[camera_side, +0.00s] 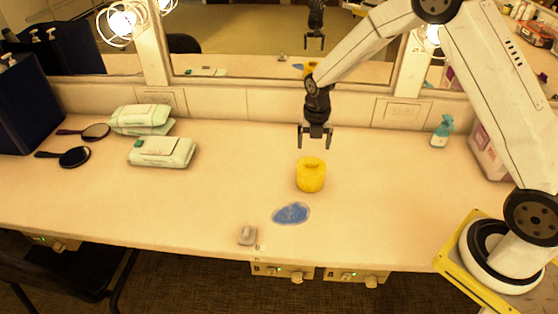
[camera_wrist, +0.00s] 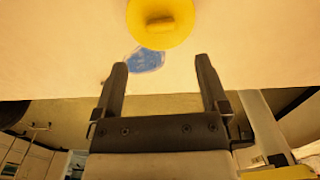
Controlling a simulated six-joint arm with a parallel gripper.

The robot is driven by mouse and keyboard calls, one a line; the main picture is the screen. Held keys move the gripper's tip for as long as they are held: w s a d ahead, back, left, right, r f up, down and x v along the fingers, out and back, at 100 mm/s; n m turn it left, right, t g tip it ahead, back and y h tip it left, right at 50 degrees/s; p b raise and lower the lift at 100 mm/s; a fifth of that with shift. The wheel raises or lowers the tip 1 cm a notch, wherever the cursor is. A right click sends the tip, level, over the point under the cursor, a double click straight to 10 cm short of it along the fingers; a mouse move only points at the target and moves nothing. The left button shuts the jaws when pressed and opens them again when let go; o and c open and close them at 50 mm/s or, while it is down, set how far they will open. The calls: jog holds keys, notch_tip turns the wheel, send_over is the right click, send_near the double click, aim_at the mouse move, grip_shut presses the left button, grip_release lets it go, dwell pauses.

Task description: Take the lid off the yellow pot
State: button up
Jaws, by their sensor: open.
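The yellow pot (camera_side: 311,180) stands upright on the counter, slightly right of the middle in the side view. Its yellow lid (camera_side: 312,163), with a raised handle bar on top, sits on it. In the wrist view the lid (camera_wrist: 160,20) is at the top edge, with its handle (camera_wrist: 160,25) showing and part of it cut off. My gripper (camera_side: 315,145) is open and empty, pointing down above and behind the pot. In the wrist view the two fingers of my gripper (camera_wrist: 162,70) are spread apart, and the pot lies beyond their tips.
A blue flat patch (camera_side: 291,213) lies in front of the pot, and a small grey object (camera_side: 247,235) is near the front edge. Wipe packs (camera_side: 162,151) and dark hand mirrors (camera_side: 75,157) are at left. Mirrors (camera_side: 240,45) line the back.

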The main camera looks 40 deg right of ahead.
aim_at(312, 163)
jog(key=shift+f, duration=3.5)
grip_shut()
jog(key=shift+r, duration=0.1)
